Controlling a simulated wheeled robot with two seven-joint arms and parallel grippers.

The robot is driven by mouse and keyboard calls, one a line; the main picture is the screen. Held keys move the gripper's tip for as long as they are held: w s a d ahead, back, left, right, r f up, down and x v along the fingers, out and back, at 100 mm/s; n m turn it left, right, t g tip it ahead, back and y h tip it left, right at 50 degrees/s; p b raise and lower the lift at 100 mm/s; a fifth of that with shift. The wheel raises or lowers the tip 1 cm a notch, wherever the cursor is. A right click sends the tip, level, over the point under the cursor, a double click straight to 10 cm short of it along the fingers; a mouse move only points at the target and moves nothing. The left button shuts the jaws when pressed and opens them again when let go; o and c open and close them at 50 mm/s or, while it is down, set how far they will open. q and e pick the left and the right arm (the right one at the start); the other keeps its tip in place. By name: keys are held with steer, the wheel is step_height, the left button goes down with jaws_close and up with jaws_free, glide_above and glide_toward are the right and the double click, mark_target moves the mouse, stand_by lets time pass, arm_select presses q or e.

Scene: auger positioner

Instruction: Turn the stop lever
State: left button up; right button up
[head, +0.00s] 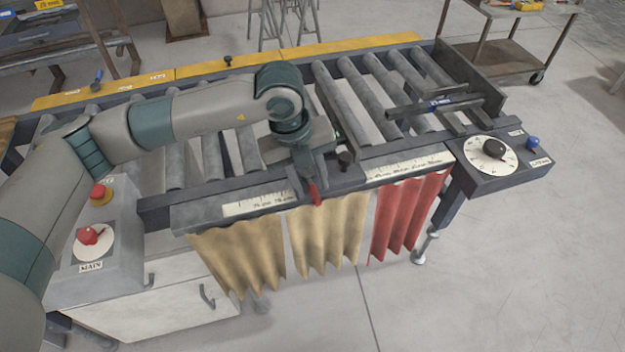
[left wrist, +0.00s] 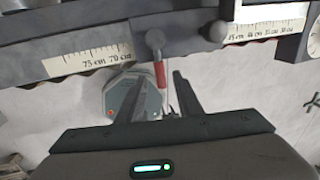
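The stop lever has a grey round pivot and a red handle (head: 315,194) that hangs down from the front rail of the roller table. The red handle also shows in the left wrist view (left wrist: 160,74), pointing down toward my gripper. My left gripper (head: 308,182) is at the front rail, right at the lever. In the left wrist view its two dark fingers (left wrist: 160,84) stand apart, with the end of the red handle between them. I see no clear contact with either finger. My right gripper is not in view.
A black knob (head: 344,159) sits on the rail just right of the lever. Ruler strips (head: 260,203) line the front rail. Tan and red curtains (head: 405,215) hang below. A dial box (head: 495,160) is at the right end, a MAIN switch box (head: 125,255) at left.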

mark_target(312, 188)
arm_select(q)
steer(key=shift+w+d+f, duration=0.1)
steer(key=shift+d+f, duration=0.1)
steer(key=shift+f, duration=0.9)
steer(key=shift+c, duration=0.3)
jaws_close()
